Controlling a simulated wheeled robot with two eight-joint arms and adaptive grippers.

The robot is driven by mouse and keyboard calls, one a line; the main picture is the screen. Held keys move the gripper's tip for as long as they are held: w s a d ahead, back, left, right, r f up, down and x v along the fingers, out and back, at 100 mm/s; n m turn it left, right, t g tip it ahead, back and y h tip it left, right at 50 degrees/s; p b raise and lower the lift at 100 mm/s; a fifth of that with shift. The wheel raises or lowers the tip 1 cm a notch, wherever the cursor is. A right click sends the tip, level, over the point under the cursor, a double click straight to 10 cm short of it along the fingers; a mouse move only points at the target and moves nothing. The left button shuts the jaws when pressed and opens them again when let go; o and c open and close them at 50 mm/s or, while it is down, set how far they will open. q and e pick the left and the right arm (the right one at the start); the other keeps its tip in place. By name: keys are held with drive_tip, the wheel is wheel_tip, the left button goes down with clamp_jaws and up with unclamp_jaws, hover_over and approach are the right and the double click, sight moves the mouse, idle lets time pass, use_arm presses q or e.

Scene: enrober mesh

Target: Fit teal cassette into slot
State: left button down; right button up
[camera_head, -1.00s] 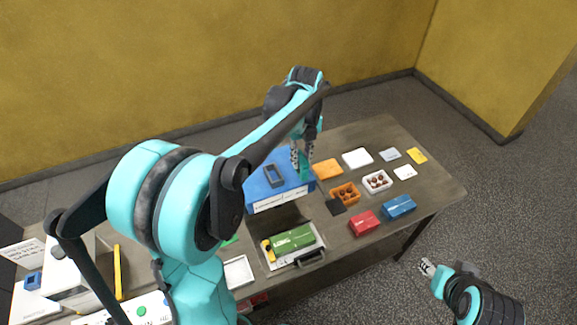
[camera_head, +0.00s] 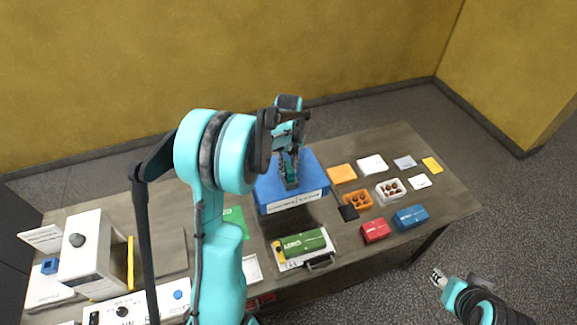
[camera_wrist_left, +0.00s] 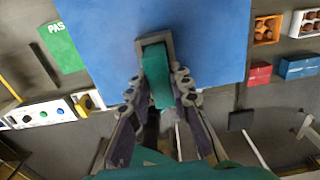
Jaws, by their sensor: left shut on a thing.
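My left gripper (camera_head: 289,165) is shut on the teal cassette (camera_wrist_left: 158,78) and points down over the blue block (camera_head: 312,184). In the left wrist view the cassette stands between both fingers, with the grey slot frame (camera_wrist_left: 141,47) around its far end. The slot lies in the top of the blue block, which also shows in the left wrist view (camera_wrist_left: 212,38). I cannot tell how deep the cassette sits in the slot. My right gripper (camera_head: 438,279) is off the table at the lower right, too small to read its fingers.
A tray with a green box (camera_head: 301,243) lies in front of the block. To the right are an orange chocolate box (camera_head: 358,200), a white one (camera_head: 390,192), a red box (camera_head: 375,230) and a blue box (camera_head: 411,217). A white machine (camera_head: 92,256) stands at left.

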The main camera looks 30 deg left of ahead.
use_arm(q)
drive_tip(key=shift+s, duration=0.1)
drive_tip(key=c, duration=1.4)
unclamp_jaws()
drive_tip(key=shift+f, duration=0.1)
drive_tip(key=shift+o, duration=0.2)
